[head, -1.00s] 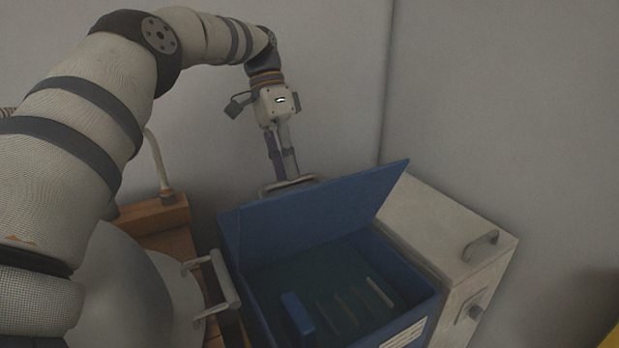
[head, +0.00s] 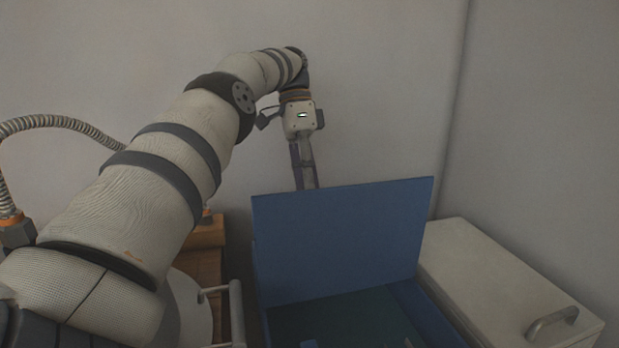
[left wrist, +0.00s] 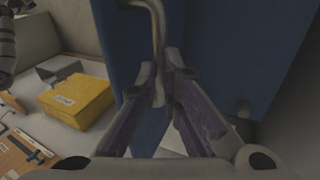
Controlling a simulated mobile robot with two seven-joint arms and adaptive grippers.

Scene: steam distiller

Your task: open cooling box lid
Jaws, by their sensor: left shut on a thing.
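The blue cooling box (head: 430,312) stands at the lower middle of the head view. Its blue lid (head: 345,235) is raised and stands nearly upright at the back, with the dark interior showing in front. My left gripper (head: 309,183) reaches down behind the lid's upper edge, and the lid hides its fingertips there. In the left wrist view, my left gripper (left wrist: 166,82) is shut on the grey metal lid handle (left wrist: 156,35), against the blue lid (left wrist: 228,50). My right gripper is not in view.
A pale cabinet (head: 490,270) with a grey handle stands right of the box. A wooden block (head: 207,232) and a rounded pale vessel with a handle stand left. The wall is close behind my arm. The left wrist view shows a yellow box (left wrist: 78,98).

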